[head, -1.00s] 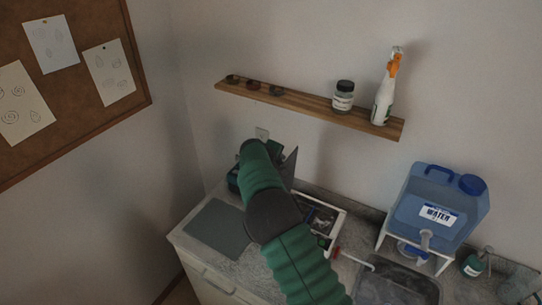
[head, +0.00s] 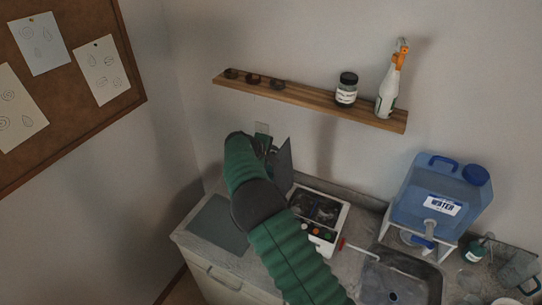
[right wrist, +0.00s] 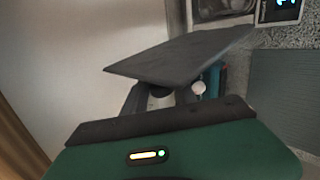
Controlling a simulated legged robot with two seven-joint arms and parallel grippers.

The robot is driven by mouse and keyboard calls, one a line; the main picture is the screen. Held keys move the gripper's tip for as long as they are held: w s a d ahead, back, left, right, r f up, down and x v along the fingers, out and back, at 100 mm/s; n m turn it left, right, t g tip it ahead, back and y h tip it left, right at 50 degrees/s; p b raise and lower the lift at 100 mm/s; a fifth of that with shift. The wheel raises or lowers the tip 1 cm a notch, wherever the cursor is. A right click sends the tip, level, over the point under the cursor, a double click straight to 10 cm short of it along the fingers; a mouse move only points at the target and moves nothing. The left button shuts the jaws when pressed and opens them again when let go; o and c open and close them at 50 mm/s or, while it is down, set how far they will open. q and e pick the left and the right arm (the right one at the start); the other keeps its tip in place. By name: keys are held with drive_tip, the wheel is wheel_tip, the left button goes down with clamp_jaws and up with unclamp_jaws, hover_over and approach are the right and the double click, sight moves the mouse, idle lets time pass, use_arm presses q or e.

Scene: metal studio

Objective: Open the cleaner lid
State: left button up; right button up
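The cleaner (head: 334,233) is a white box on the counter with coloured knobs on its front. Its top is uncovered and dark contents show inside. The cleaner lid (head: 284,166) is a flat grey plate, held steeply tilted to the left of and above the cleaner, apart from it. In the right wrist view the lid (right wrist: 185,55) lies just past my right gripper (right wrist: 160,95). The two dark fingers appear closed around a round knob on the lid's near side. My left gripper is not in view.
A grey mat (head: 218,224) lies on the counter at left. A blue water jug (head: 440,195) on a white stand and a sink (head: 395,280) are at right. A wooden shelf (head: 300,99) with jars and a spray bottle (head: 388,90) hangs above.

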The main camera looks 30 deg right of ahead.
drive_tip(key=shift+o, duration=1.4)
drive_tip(key=shift+a, duration=0.1)
drive_tip(key=shift+a+r+b, duration=0.25)
drive_tip(key=shift+b, duration=0.05)
drive_tip(key=b+v, duration=0.4)
drive_tip(key=v, duration=1.2)
drive_tip(key=shift+b, duration=0.35)
drive_tip(key=shift+s+f, duration=0.1)
drive_tip(key=shift+f, duration=0.05)
